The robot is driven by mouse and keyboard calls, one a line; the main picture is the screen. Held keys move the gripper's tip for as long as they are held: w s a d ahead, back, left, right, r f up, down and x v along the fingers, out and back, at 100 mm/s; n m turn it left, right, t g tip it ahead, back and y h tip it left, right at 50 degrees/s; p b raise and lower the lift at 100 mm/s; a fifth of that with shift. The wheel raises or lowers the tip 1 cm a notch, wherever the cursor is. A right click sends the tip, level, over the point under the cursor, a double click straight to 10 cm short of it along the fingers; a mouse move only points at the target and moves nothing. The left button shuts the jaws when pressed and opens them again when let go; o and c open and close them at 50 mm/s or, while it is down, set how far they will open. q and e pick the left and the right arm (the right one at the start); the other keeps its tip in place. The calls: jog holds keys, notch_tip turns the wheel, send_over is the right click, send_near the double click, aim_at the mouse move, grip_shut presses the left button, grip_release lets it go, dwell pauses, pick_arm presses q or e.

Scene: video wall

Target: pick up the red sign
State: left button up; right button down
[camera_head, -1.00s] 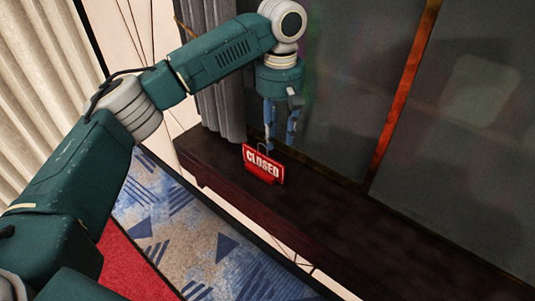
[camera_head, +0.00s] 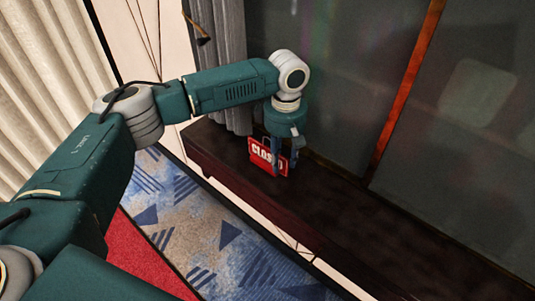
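The red sign (camera_head: 258,156) with white "CLOSED" lettering stands upright on a dark wooden ledge (camera_head: 340,212). My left gripper (camera_head: 285,168) is lowered over the right part of the sign, pointing down. Its two fingers look apart, one passing in front of the sign's lettering and the other near its right edge. The front finger hides some letters. I cannot tell whether either finger touches the sign. My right gripper is out of view.
Dark screen panels (camera_head: 365,90) with an orange-red strip (camera_head: 408,85) rise behind the ledge. A grey curtain (camera_head: 224,45) hangs at its left end. The ledge to the right is clear. Blue patterned carpet (camera_head: 190,215) lies in front.

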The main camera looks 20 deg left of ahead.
pick_arm(q)
jog(key=shift+c, duration=1)
grip_shut()
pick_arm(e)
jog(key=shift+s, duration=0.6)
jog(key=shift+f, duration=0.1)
